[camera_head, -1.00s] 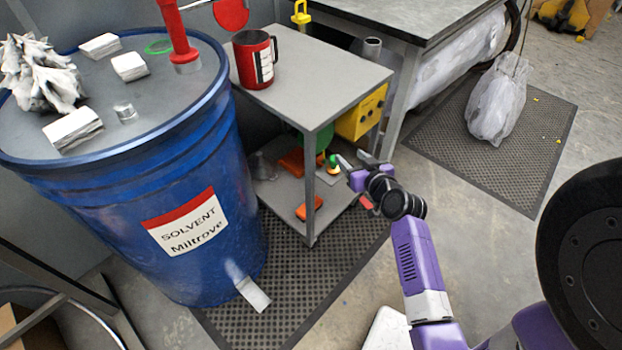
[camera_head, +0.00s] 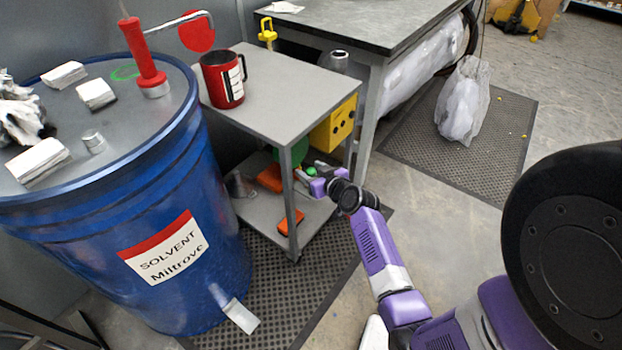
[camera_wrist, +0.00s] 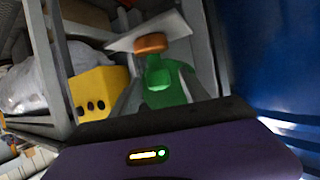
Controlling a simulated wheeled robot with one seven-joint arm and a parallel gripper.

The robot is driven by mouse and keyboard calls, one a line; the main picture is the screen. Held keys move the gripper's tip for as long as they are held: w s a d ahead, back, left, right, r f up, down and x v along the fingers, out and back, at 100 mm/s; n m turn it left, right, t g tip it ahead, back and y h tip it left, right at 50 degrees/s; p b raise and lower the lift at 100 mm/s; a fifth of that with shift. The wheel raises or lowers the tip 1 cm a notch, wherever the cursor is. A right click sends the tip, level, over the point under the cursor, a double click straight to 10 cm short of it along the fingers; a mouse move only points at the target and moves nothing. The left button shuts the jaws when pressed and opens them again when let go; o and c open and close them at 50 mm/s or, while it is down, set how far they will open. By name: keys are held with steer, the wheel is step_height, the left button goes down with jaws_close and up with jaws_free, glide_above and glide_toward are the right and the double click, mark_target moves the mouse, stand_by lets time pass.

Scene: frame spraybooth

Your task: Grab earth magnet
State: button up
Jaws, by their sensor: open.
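I cannot tell for sure which thing is the earth magnet. A small silver cylinder (camera_head: 93,141) stands on the blue drum's lid. A small green piece (camera_head: 312,171) shows beside my gripper (camera_head: 307,180) at the cart's lower shelf. In the wrist view a green piece with an orange-brown disc (camera_wrist: 151,42) stands ahead, between the fingers of my gripper (camera_wrist: 160,80). My gripper is open, and I see no hold on anything. The fingertips are small and partly hidden in the head view, so contact cannot be told.
The grey cart (camera_head: 290,85) carries a red mug (camera_head: 220,80) on top. Its front leg (camera_head: 289,205) stands close to my gripper. The blue solvent drum (camera_head: 80,220) is left. Open floor lies right.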

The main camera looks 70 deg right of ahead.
jaws_close()
steer(key=shift+r, duration=0.15)
stand_by(0.4)
